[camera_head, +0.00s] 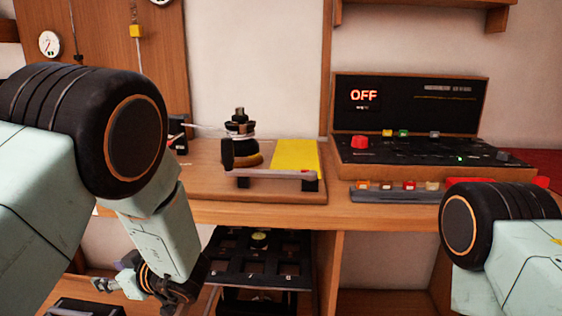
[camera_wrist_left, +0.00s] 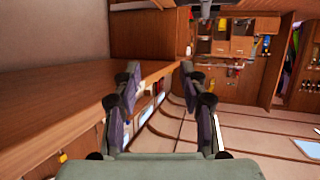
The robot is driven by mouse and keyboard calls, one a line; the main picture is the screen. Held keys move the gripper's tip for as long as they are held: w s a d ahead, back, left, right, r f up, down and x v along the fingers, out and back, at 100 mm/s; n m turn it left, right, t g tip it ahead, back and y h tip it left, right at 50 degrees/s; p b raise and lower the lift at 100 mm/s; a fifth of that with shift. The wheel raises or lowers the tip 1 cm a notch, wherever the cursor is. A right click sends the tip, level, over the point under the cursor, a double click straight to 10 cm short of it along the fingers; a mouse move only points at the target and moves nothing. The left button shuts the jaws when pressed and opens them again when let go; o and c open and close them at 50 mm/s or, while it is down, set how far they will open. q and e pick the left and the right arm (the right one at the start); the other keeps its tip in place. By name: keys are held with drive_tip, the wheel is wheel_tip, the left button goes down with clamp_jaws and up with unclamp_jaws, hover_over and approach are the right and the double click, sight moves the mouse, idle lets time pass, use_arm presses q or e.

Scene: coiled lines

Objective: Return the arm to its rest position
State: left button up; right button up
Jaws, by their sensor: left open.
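My left arm comes in from the left in the head view and bends down in front of the wooden desk. My left gripper (camera_head: 115,286) is low at the lower left, below the desk top, and partly cut off from clear sight by the arm. In the left wrist view the left gripper (camera_wrist_left: 162,92) shows its two dark fingers spread apart with nothing between them. My right arm (camera_head: 508,250) shows only as a joint and pale link at the lower right. Its gripper is out of view.
The wooden desk (camera_head: 390,213) carries a winch-like device (camera_head: 240,140) with a grey handle, a yellow block (camera_head: 295,157) and a black console (camera_head: 410,105) reading OFF. A black slotted rack (camera_head: 258,258) stands below. The left wrist view shows open floor (camera_wrist_left: 255,140) beyond the fingers.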

use_arm(q)
drive_tip(key=s+d+f+m+t+h, duration=0.1)
drive_tip(key=s+d+f+m+h, duration=0.25)
drive_tip(key=s+f+m, duration=0.35)
drive_tip(key=s+d+f+m+h, duration=0.25)
drive_tip(key=s+f+h, duration=0.2)
drive_tip(key=f, duration=0.45)
drive_tip(key=s+d+f+m+g+h+p, duration=0.1)
drive_tip(key=s+d+f+m+g+h, duration=0.1)
drive_tip(key=s, duration=1)
drive_tip(key=s+d+f+m+g+h+p, duration=0.1)
drive_tip(key=s+d+f+m+g+h, duration=0.1)
drive_tip(key=s, duration=1)
drive_tip(key=shift+s+d+f+g+h, duration=0.15)
drive_tip(key=shift+d+f+g+h, duration=0.35)
drive_tip(key=shift+d+f+g, duration=0.45)
drive_tip(key=shift+a+r, duration=0.15)
drive_tip(key=shift+a, duration=0.1)
drive_tip(key=shift+c, duration=0.6)
drive_tip(key=shift+s+a, duration=0.1)
